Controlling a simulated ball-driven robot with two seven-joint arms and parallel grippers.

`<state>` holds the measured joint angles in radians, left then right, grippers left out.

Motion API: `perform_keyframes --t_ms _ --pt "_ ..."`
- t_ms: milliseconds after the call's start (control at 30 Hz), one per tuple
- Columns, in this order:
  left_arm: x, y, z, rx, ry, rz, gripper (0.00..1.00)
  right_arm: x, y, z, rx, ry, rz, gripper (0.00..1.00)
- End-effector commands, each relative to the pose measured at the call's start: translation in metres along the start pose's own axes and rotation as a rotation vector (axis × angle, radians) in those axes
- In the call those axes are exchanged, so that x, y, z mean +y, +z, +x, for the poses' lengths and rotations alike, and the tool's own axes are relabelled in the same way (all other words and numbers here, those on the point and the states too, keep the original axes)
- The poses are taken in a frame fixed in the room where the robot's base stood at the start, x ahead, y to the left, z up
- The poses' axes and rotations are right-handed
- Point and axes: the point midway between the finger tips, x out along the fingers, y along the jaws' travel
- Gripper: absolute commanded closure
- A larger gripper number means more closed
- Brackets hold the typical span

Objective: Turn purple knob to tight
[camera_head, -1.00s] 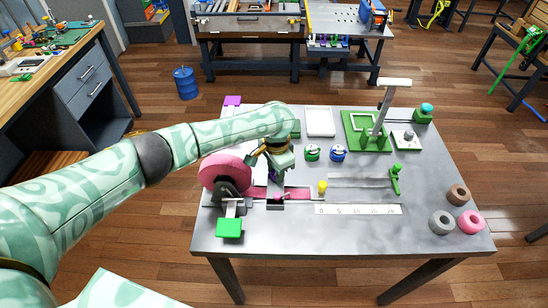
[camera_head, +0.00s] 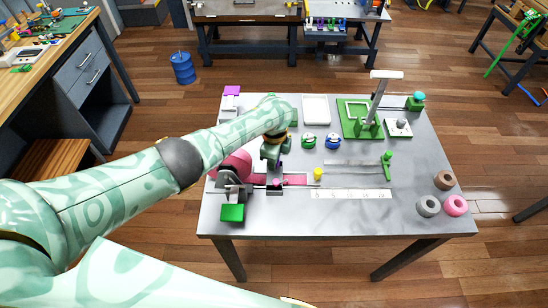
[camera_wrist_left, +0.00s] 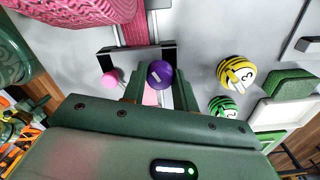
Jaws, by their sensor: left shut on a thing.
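The purple knob (camera_wrist_left: 160,74) sits between my left gripper's two fingers in the left wrist view, with a small light mark on its top. My left gripper (camera_head: 272,162) points down over the strap fixture and is shut on this knob. In the head view the gripper mostly hides the knob. A pink strap (camera_head: 297,180) runs from the large pink roll (camera_head: 236,164) through the dark clamp (camera_wrist_left: 108,62) by the knob. A small pink ball knob (camera_wrist_left: 110,78) is beside the clamp. My right gripper is not in view.
A green block (camera_head: 232,212) is at the table's front left. Green (camera_head: 308,140) and blue (camera_head: 332,141) round pieces stand behind.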

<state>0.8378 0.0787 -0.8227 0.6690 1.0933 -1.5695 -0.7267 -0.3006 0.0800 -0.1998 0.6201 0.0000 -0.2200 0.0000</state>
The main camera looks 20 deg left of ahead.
Motion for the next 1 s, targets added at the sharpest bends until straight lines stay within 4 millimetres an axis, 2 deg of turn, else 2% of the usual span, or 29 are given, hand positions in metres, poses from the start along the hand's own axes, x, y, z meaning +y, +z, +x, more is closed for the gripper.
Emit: perform_keyframes --t_ms 200,500,1000 --pt "0.0001 -0.0020 -0.0002 0.005 0.000 0.190 0.94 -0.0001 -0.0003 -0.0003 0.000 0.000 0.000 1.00" --pt "-0.0001 -0.0023 -0.0004 0.006 -0.002 0.384 0.94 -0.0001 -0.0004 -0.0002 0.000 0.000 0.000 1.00" --pt "0.0000 -0.0027 -0.0006 0.006 -0.002 0.487 0.94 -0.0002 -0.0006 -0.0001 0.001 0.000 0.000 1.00"
